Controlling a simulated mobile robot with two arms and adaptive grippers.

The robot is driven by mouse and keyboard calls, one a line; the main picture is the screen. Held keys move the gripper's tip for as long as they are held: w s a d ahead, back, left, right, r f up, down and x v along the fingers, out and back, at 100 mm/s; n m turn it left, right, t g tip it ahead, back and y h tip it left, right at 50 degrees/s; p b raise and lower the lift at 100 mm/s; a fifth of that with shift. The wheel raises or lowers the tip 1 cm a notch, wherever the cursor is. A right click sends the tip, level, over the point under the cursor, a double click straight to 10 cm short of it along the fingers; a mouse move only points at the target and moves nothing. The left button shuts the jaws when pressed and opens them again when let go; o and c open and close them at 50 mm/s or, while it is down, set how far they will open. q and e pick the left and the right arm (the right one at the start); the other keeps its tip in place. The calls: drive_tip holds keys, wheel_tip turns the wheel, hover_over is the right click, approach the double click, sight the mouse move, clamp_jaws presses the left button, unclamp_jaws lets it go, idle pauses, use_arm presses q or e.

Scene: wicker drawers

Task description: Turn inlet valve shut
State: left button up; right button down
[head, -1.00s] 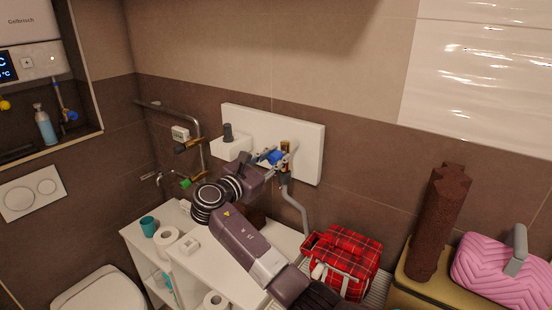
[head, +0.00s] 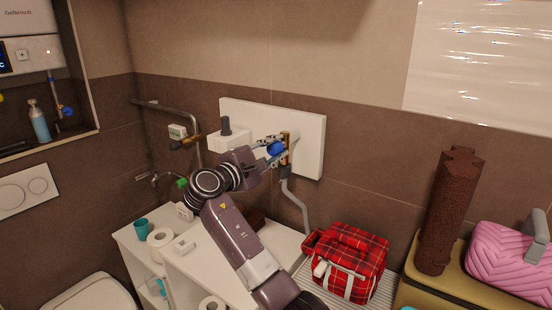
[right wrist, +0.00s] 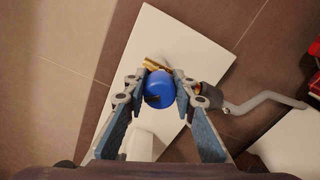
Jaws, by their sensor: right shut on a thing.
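The inlet valve has a round blue knob (right wrist: 160,90) on a brass body (head: 285,146), fixed in front of a white wall panel (head: 312,150). My right gripper (head: 273,149) reaches it from the left in the head view. In the right wrist view its two fingers (right wrist: 160,92) stand on both sides of the blue knob and are shut on it. The brass part (right wrist: 165,66) shows just beyond the knob. A grey drain pipe (head: 296,203) runs down below the valve. My left gripper is in neither view.
A white cabinet (head: 215,265) stands below, with a teal cup (head: 141,225) and toilet rolls on it. A red plaid bag (head: 345,262) is to the right. A brown roll (head: 447,212) and a pink bag (head: 508,262) stand farther right. A metal pipe (head: 180,112) runs along the wall at left.

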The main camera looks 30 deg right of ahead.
drive_tip(key=m+b, duration=0.2)
drive_tip(key=f+m+b, duration=0.1)
drive_tip(key=m+b, duration=0.1)
drive_tip(key=shift+r+m+b, duration=0.15)
drive_tip(key=shift+m+b, duration=1.5)
drive_tip(key=shift+m, duration=0.25)
drive_tip(key=c, duration=1.6)
unclamp_jaws()
drive_tip(key=shift+r, duration=0.1)
drive_tip(key=shift+a, duration=0.15)
drive_tip(key=v, duration=1.2)
